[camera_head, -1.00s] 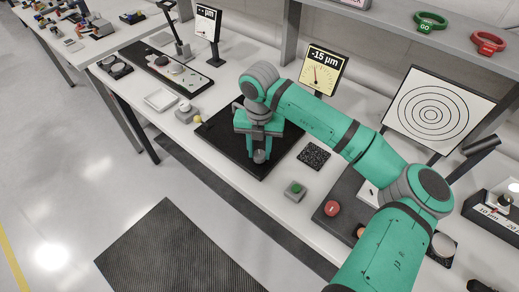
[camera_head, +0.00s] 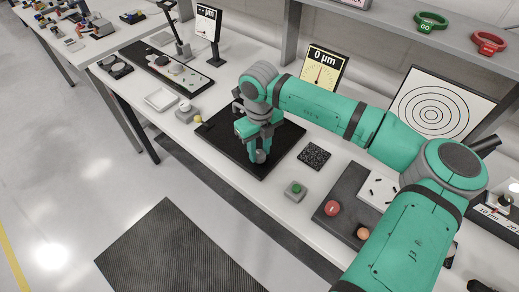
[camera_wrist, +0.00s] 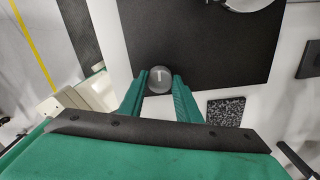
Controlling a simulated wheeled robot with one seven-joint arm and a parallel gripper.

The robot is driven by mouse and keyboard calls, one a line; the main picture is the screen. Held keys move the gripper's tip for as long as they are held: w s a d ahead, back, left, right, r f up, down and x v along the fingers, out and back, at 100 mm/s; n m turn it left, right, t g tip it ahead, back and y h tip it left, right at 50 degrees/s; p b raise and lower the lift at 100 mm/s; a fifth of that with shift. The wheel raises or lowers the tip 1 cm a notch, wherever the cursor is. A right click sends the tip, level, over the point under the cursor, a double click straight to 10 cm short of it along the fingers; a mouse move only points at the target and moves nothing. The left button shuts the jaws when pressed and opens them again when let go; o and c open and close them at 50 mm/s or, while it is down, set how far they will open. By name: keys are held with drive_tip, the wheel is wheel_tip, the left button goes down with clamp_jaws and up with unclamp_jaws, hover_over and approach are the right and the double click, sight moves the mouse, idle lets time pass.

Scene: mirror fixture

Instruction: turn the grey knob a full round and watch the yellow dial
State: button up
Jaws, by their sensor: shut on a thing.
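The grey knob (camera_wrist: 159,79) is round with a light line on its top, at the edge of a black plate (camera_wrist: 200,45). My gripper (camera_wrist: 159,84) is shut on it, one green finger on each side. In the head view the knob (camera_head: 259,156) shows below my fingers, at the plate's front edge. The yellow dial (camera_head: 321,72) stands on the shelf side behind the plate, and its display reads 0 µm with the needle near upright.
A speckled black pad (camera_head: 314,155) and a green button box (camera_head: 295,190) lie right of the plate. A red button (camera_head: 332,208) is on a dark mat farther right. A yellow ball (camera_head: 198,119) is at the left. A target board (camera_head: 433,103) stands behind my arm.

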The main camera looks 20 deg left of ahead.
sight(259, 154)
drive_tip(key=n, duration=0.6)
idle(0.5)
drive_tip(key=o, duration=1.1)
drive_tip(key=shift+c, duration=0.2)
drive_tip(key=shift+r, duration=0.1)
wheel_tip(259, 154, up, 11)
